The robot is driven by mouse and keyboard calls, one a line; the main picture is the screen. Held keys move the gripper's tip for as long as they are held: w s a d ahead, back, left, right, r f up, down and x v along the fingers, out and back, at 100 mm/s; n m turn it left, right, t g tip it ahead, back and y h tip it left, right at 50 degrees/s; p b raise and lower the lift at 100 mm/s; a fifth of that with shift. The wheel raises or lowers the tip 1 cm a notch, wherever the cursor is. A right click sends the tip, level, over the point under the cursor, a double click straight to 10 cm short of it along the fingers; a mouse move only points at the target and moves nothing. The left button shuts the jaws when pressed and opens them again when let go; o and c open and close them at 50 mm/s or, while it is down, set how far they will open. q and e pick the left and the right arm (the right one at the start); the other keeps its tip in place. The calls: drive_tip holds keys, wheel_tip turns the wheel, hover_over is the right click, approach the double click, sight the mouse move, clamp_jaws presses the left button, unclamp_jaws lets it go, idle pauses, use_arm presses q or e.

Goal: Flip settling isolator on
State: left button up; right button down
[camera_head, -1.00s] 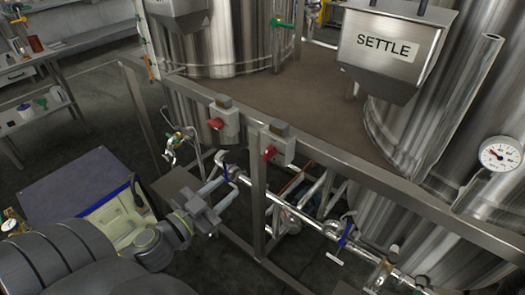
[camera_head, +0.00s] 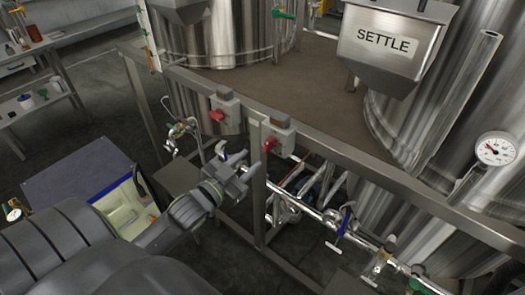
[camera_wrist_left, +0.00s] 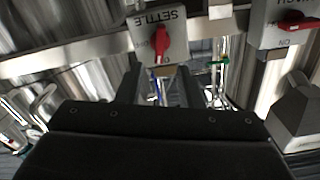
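The settling isolator is a grey box with a red handle (camera_head: 269,147) on the frame rail, the right one of two in the head view. In the left wrist view its SETTLE label (camera_wrist_left: 158,15) appears upside down, and its red handle (camera_wrist_left: 161,42) stands upright in the picture. My left gripper (camera_head: 240,166) is just left of and below this box. In the wrist view its two fingers (camera_wrist_left: 160,88) are apart with nothing between them, and the handle shows beyond the gap. My right gripper is not in view.
A second isolator with a red handle (camera_head: 216,115) sits left on the same rail, and shows at right in the wrist view (camera_wrist_left: 297,22). A vertical frame post (camera_head: 259,190) stands close beside my left gripper. Pipes with a blue-handled valve (camera_head: 345,220) run below the rail.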

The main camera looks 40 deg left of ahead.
sight(266, 146)
use_arm(q)
drive_tip(key=w, duration=0.6)
drive_tip(key=shift+w+d, duration=0.3)
drive_tip(key=shift+w, duration=0.05)
drive_tip(key=shift+c, duration=0.2)
clamp_jaws()
